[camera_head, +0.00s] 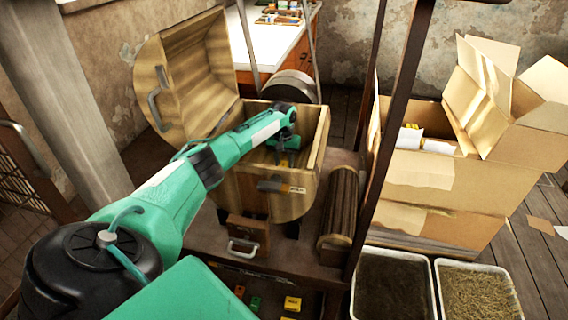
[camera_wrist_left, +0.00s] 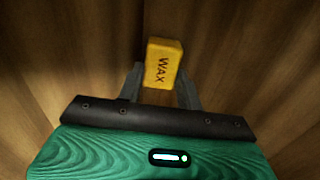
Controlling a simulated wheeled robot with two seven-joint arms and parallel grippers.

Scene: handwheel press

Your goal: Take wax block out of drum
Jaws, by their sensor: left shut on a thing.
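The wooden drum (camera_head: 238,190) stands on a dark bench in the head view, with its rounded lid (camera_head: 192,72) swung open to the left and back. My left arm reaches over the front into the drum. My left gripper (camera_wrist_left: 160,84) is inside it, between wooden walls. The yellow wax block (camera_wrist_left: 165,58), marked WAX, sits between its two fingertips, and the gripper is shut on it. In the head view the left gripper (camera_head: 283,156) shows only in part, below the drum's rim. My right gripper is not in view.
A dark upright post (camera_head: 388,130) rises right of the drum. A ribbed wooden roller (camera_head: 340,208) lies beside the drum. An open cardboard box (camera_head: 450,205) and two trays, one of dark soil (camera_head: 392,290) and one of straw (camera_head: 478,292), are at right. Small coloured blocks lie below the bench front.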

